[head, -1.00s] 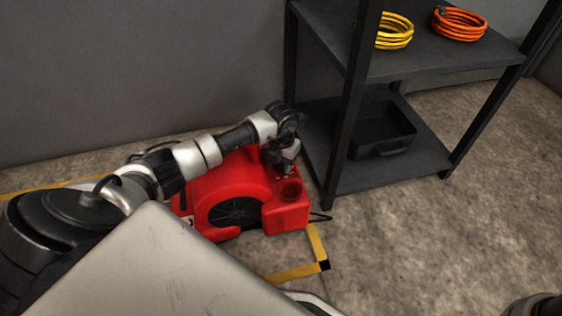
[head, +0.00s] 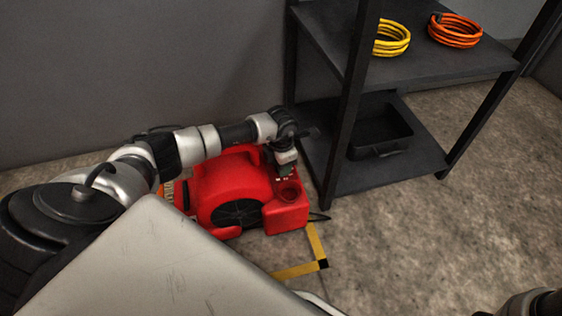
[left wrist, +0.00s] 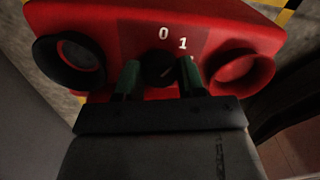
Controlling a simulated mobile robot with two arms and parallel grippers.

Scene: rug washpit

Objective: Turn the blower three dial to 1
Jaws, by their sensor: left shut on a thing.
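The red blower (head: 238,190) sits on the floor by the grey wall. Its top panel shows in the left wrist view with the white marks 0 and 1. The dark dial (left wrist: 158,68) is below those marks, between a black round port and a red round recess. My left gripper (left wrist: 158,78) has its two green-tipped fingers on either side of the dial, shut on it. In the head view the left gripper (head: 284,170) points down onto the blower's right part. The dial's pointer is too dark to read.
A dark shelf unit (head: 425,65) stands right of the blower, with a yellow coil (head: 392,38) and an orange coil (head: 455,30) above and a black bin (head: 380,138) below. Yellow floor tape (head: 316,240) runs by the blower. The floor at right is clear.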

